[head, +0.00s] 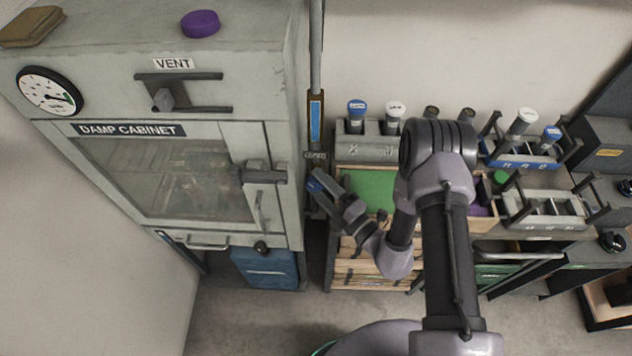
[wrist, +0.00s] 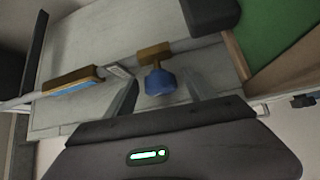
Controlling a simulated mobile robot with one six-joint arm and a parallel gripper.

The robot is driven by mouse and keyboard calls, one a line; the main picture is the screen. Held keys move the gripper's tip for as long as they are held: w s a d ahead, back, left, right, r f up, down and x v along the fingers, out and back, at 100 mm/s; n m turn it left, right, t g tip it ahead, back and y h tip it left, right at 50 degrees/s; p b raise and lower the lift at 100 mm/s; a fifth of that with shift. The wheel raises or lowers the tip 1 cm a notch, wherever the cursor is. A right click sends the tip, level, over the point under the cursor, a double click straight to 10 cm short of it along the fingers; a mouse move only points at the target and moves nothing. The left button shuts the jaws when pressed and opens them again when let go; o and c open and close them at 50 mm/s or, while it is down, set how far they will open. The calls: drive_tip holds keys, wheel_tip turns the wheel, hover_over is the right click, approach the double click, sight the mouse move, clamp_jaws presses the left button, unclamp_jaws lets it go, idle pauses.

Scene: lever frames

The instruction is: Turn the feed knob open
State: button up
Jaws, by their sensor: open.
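The feed knob (wrist: 159,82) is blue and sits on a brass valve body (wrist: 154,53) on a grey pipe. In the wrist view it appears between the two fingers of my gripper (wrist: 162,80), with a visible gap on each side. I cannot tell how deep it sits between them. In the head view the blue knob (head: 313,184) shows at the tip of my gripper (head: 321,189), beside the damp cabinet's right edge. My gripper is open and holds nothing.
The pipe (head: 316,50) runs up beside the damp cabinet (head: 270,90) and carries a brass sight piece with a blue window (head: 315,108). A small label (head: 315,155) is on it. The cabinet's door handle (head: 262,210) juts out left of my gripper. A green-topped bench (head: 371,188) stands right.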

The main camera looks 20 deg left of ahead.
drive_tip(key=shift+x, duration=0.75)
